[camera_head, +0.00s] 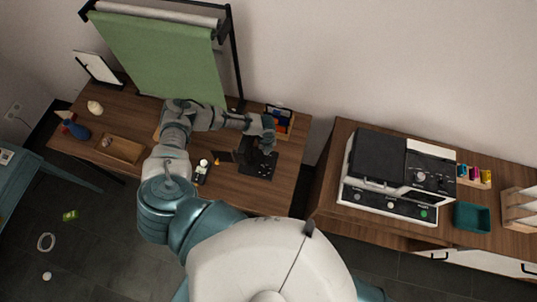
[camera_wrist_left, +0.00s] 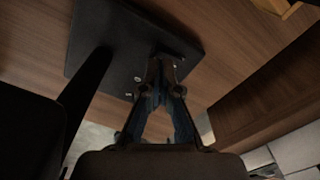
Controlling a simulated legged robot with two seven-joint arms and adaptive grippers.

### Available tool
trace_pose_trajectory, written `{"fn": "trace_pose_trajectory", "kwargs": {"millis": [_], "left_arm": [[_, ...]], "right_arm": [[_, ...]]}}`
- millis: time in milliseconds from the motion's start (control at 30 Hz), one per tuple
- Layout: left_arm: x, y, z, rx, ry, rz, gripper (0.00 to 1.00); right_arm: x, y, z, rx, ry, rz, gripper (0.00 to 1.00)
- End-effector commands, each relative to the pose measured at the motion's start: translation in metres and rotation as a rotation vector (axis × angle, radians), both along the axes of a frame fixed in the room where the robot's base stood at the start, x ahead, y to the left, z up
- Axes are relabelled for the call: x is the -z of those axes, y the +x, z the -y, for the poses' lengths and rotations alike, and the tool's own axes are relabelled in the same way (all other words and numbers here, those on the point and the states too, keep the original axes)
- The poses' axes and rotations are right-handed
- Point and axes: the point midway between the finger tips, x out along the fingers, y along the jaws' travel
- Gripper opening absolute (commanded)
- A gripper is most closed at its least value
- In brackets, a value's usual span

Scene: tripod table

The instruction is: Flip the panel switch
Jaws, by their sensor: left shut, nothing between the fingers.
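A flat black panel (camera_head: 260,170) lies on the wooden table, right of its middle. In the left wrist view the black panel (camera_wrist_left: 112,45) has a few small silver spots on its face. No switch lever shows clearly, so I cannot tell its position. My left gripper (camera_head: 268,148) is over the far side of the panel and hides part of it. In the left wrist view my left gripper (camera_wrist_left: 161,80) is shut and empty, with its tips at the panel's near edge; I cannot tell whether they touch it. My right gripper is out of view.
A green backdrop (camera_head: 165,55) hangs behind the table. A small box with coloured items (camera_head: 280,122) stands just beyond the gripper. A wooden tray (camera_head: 121,148) is at the left. A white and black machine (camera_head: 392,175) stands on the right cabinet. A dark upright bar (camera_wrist_left: 88,90) shows beside the panel.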

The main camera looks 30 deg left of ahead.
Motion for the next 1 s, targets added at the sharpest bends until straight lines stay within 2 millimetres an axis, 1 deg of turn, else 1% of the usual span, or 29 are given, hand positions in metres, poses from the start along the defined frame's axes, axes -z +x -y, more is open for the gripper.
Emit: {"fn": "trace_pose_trajectory", "kwargs": {"millis": [1000], "left_arm": [[0.018,-0.001,0.000,0.000,0.001,-0.004,0.00]], "right_arm": [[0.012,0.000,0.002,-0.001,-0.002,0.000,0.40]]}}
